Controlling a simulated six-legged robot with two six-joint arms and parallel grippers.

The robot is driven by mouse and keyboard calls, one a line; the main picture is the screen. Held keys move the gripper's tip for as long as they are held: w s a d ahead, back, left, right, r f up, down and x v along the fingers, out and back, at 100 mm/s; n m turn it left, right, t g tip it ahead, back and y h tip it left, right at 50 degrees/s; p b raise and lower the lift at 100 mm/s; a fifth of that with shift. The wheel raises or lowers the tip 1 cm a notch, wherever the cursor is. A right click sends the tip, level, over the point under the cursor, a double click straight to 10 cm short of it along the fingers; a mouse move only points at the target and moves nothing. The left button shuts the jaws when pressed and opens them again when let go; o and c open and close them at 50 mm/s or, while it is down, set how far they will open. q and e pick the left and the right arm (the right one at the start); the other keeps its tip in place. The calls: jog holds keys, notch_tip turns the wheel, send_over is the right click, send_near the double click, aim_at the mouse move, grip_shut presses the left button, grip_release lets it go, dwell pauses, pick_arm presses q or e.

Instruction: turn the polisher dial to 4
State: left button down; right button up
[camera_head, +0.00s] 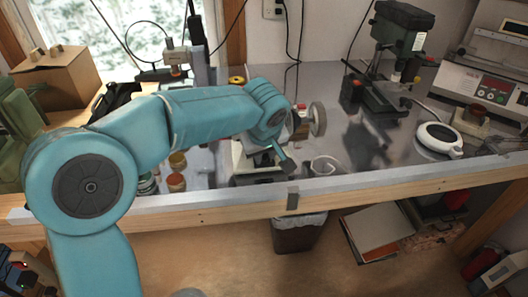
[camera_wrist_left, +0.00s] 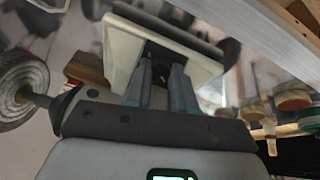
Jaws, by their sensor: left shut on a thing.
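The polisher (camera_head: 250,163) stands near the front edge of the bench, with a pale base and a round wheel (camera_head: 318,118) at its right. My left arm reaches over from the left and covers much of it. In the left wrist view the polisher's pale front panel (camera_wrist_left: 122,48) and its wheel (camera_wrist_left: 22,88) show. My left gripper (camera_wrist_left: 166,68) is against this panel, its fingers shut on the small dark dial (camera_wrist_left: 154,48). The fingers hide most of the dial, and its numbers and pointer cannot be read. My right gripper is not in view.
Several small jars (camera_head: 176,182) stand left of the polisher. A clear cup (camera_head: 325,167) is right of it. A drill press (camera_head: 400,35) and a round white device (camera_head: 438,138) are farther right. A raised metal edge (camera_head: 390,181) runs along the bench front.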

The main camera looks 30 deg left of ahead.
pick_arm(q)
jog(key=m+p, duration=0.2)
jog(key=m, duration=0.4)
jog(key=shift+r+m+g, duration=0.15)
jog(key=shift+m+g, duration=0.15)
jog(key=shift+m, duration=0.1)
jog(key=m+y+p, duration=0.1)
jog(key=m+p, duration=0.1)
jog(key=m, duration=0.5)
jog(key=shift+w+d, duration=0.1)
jog(key=shift+d, duration=0.05)
jog(key=m+y+p, duration=0.1)
jog(key=m, duration=0.4)
jog(key=shift+d+m+p, duration=0.1)
jog(key=shift+m+p, duration=0.4)
jog(key=shift+m, duration=1.5)
jog(key=c, duration=1)
grip_release()
jog(key=shift+o, duration=0.3)
